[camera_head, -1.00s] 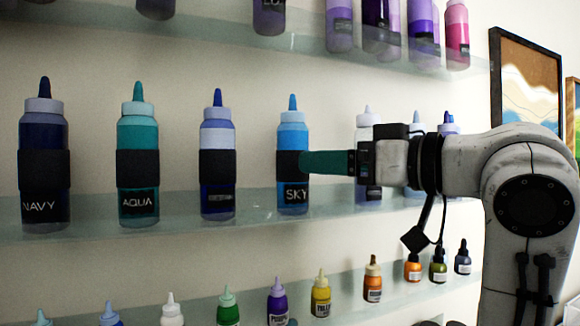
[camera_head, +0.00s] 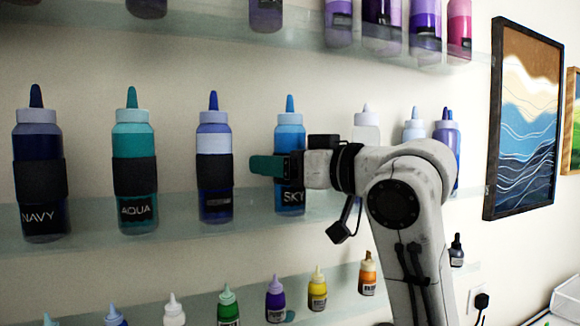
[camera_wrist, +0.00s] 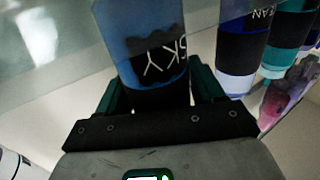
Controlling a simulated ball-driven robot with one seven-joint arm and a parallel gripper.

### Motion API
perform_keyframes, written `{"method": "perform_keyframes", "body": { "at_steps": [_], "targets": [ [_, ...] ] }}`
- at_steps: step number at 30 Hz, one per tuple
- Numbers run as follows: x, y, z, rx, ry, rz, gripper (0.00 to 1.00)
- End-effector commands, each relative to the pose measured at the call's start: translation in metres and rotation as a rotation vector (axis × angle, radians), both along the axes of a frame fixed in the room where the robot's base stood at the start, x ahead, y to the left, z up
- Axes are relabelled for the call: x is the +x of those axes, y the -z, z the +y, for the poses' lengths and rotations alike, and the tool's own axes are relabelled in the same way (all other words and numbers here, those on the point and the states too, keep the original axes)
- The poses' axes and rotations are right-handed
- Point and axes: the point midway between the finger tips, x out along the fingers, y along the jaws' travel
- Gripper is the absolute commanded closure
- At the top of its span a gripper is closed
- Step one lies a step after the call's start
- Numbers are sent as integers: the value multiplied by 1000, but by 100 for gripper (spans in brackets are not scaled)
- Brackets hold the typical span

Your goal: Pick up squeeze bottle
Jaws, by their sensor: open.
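The blue squeeze bottle labelled SKY (camera_head: 290,135) stands upright on the middle glass shelf. It also shows in the wrist view (camera_wrist: 148,28), upside down there, with its SKY label facing the camera. My gripper (camera_head: 264,166) is open at the height of the bottle's dark band. In the head view its near green finger passes in front of the bottle, with the tip just beyond the left side. In the wrist view the bottle stands between the two green fingers of my gripper (camera_wrist: 155,88), one on each side. I cannot tell whether either finger touches it.
A navy-and-white bottle (camera_head: 213,140) stands left of SKY, close to my fingertip. The AQUA (camera_head: 135,150) and NAVY (camera_head: 38,160) bottles stand further left. A clear bottle (camera_head: 366,125) is to the right. Small bottles line the lower shelf; purple bottles line the upper shelf (camera_head: 200,35).

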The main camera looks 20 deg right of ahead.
Motion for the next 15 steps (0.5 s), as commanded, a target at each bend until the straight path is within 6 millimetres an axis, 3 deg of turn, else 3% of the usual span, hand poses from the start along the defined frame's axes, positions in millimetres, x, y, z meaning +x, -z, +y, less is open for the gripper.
{"method": "perform_keyframes", "body": {
  "at_steps": [2,15],
  "targets": [
    [0,0,0,0,0,0,35],
    [-1,0,0,0,0,-1,77]
  ]
}}
